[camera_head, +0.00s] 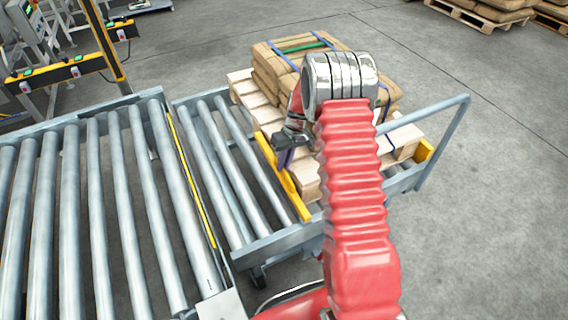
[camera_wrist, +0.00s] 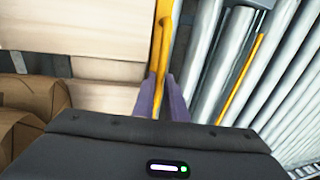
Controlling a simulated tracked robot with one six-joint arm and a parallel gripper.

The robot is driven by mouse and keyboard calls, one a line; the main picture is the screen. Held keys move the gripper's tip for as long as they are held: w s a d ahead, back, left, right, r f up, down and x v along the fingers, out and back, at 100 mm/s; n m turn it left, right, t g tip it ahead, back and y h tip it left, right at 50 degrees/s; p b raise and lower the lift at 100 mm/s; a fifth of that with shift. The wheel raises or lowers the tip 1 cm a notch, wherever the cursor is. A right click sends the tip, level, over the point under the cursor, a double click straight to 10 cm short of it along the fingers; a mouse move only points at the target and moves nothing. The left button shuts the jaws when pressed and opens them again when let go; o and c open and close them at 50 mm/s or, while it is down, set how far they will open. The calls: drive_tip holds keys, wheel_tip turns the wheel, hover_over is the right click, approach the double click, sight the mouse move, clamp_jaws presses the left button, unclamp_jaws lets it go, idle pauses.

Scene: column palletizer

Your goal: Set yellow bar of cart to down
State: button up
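The cart (camera_head: 283,241) is a grey roller cart with a loaded pallet on it. Its yellow bar (camera_head: 299,199) runs along the cart's left end, between the pallet and the bare rollers. My gripper (camera_head: 285,160) points down at the far part of this bar. In the wrist view, the purple fingers (camera_wrist: 161,98) are close together, with the yellow bar (camera_wrist: 162,45) passing between them. I cannot tell whether they press on it. The arm and gripper hide part of the bar and load.
The pallet (camera_head: 308,185) carries stacked brown sacks (camera_head: 268,82), close beside the bar. A roller conveyor (camera_head: 72,215) stands left of the cart. A blue-grey handle (camera_head: 455,122) rises at the cart's right. Another yellow piece (camera_head: 425,152) is at that end.

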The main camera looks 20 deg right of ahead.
drive_tip(key=o, duration=0.4)
drive_tip(key=shift+w+a+r, duration=0.1)
drive_tip(key=shift+o, duration=0.2)
drive_tip(key=shift+d, duration=0.2)
